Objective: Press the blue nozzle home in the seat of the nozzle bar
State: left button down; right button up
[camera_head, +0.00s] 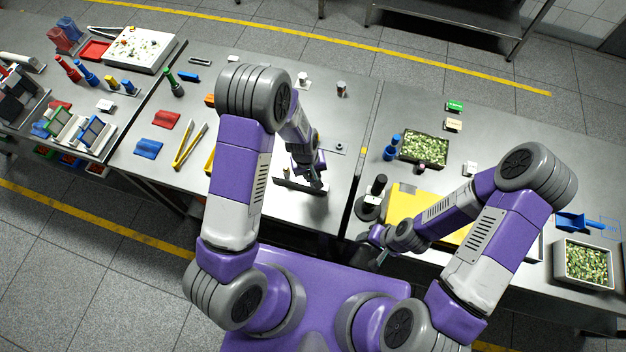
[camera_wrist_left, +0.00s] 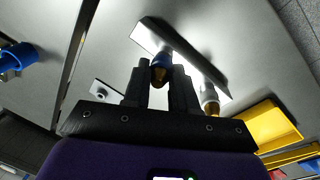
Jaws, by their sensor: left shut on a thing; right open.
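In the left wrist view the blue nozzle (camera_wrist_left: 161,66), with a brass-coloured tip, is between the two fingers of my left gripper (camera_wrist_left: 161,84), which is shut on it. The nozzle bar (camera_wrist_left: 150,36) lies right by it; whether the nozzle touches its seat cannot be told. A second nozzle (camera_wrist_left: 209,98), whitish with brass, stands at the bar's other part. In the head view the dark nozzle bar (camera_head: 290,183) is on the table's front part, with my left gripper (camera_head: 317,187) over its right end, hiding the blue nozzle. My right gripper (camera_head: 380,250) is open and empty at the front edge.
A small plate with a hole (camera_head: 340,148) lies behind the bar. Yellow tongs (camera_head: 189,146) lie to the left. A black stamp-like stand (camera_head: 373,194), a yellow board (camera_head: 408,201) and a tray of green pieces (camera_head: 424,149) are on the right table.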

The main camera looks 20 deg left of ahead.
aim_at(308, 185)
pick_arm(q)
jog(key=shift+f, duration=0.3)
jog(key=c, duration=0.8)
grip_release()
jog(key=r, duration=0.4)
jog(key=a+r, duration=0.1)
jog(key=r, duration=0.7)
jog(key=shift+s+a, duration=0.2)
jog(key=shift+s, duration=0.15)
